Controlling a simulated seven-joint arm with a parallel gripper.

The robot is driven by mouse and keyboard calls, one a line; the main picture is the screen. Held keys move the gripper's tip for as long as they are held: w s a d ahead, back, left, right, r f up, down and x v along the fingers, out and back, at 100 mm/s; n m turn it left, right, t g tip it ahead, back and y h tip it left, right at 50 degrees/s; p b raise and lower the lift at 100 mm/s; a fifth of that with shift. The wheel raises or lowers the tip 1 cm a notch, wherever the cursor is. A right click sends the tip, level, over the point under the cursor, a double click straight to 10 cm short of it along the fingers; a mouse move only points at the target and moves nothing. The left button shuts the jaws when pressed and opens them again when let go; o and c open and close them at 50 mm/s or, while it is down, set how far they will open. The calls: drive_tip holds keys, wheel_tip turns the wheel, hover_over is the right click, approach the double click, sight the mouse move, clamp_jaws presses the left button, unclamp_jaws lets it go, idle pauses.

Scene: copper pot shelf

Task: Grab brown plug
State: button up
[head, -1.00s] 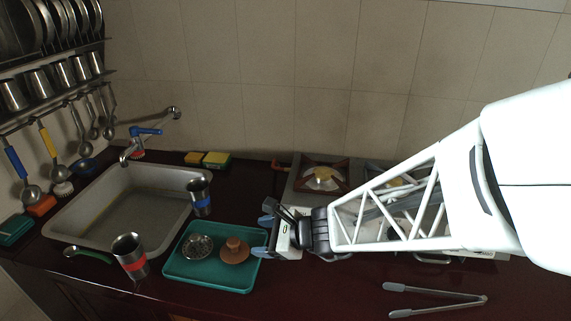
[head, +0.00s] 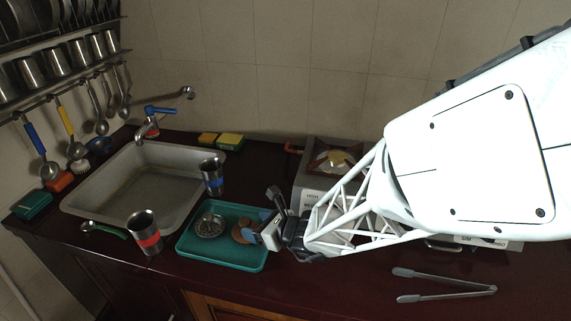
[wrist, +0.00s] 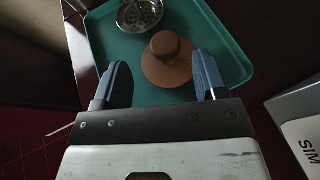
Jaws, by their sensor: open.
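The brown plug (wrist: 167,60) is a flat disc with a round knob, lying on the green tray. It shows in the head view (head: 243,234), partly hidden by my gripper. My gripper (wrist: 163,84) is open and empty, with two blue fingers. In the wrist view its fingertips are on either side of the plug's near edge, with the knob just beyond them, nearer the right finger. In the head view my gripper (head: 258,228) is over the right side of the tray. I cannot tell whether the fingers touch the plug.
A metal strainer (head: 210,226) lies left of the plug on the green tray (head: 222,255). Steel cups with a red band (head: 145,236) and a blue band (head: 212,177) stand nearby. The sink (head: 95,200) is at left, the stove (head: 312,178) behind at right, and tongs (head: 445,283) lie front right.

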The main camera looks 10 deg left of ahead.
sight(245, 220)
drive_tip(key=shift+x, duration=1.15)
drive_tip(key=shift+w+a, duration=0.1)
drive_tip(key=shift+w+x, duration=0.15)
drive_tip(key=shift+x, duration=1.1)
drive_tip(key=shift+w+x, duration=0.1)
drive_tip(key=shift+x, duration=1.1)
drive_tip(key=c, duration=1)
drive_tip(key=shift+r, duration=0.15)
